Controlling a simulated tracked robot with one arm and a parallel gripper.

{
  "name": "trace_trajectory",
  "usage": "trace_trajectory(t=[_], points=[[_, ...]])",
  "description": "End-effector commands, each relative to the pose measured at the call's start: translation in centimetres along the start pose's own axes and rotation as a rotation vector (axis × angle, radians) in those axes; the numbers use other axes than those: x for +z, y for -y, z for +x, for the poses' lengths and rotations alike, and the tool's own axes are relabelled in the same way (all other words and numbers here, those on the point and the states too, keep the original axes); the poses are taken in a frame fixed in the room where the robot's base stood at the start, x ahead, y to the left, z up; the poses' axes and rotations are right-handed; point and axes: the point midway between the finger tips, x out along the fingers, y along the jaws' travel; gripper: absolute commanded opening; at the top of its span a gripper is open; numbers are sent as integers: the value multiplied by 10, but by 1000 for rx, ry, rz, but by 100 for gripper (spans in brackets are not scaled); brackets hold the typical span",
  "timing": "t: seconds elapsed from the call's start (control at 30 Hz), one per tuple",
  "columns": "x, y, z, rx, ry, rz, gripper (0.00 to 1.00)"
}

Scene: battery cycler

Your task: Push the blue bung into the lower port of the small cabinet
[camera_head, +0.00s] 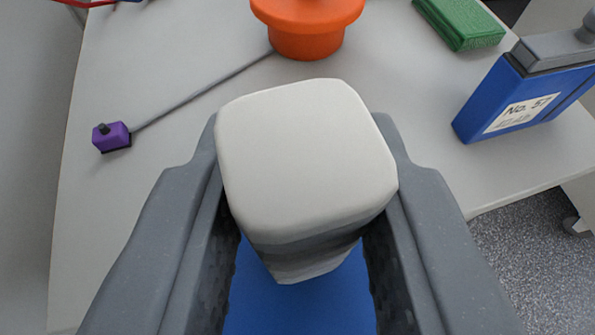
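My gripper (305,160) has its two grey fingers on either side of a cream-white block (305,150) with rounded edges, and both fingers appear to touch it. Below the block, a plain blue surface (300,300) shows between the fingers. I cannot tell whether this blue is part of the bung, another thing or part of me. No bung can be made out for sure. The small cabinet and its lower port are not in view.
A pale table (130,210) lies beyond my gripper. Speckled floor (530,250) shows at right.

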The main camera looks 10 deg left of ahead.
Motion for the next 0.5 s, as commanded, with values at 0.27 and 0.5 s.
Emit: trace_trajectory(t=[0.27,0.5], points=[[14,-13,-47,2,1,2,0],[16,-19,-66,2,-2,0,0]])
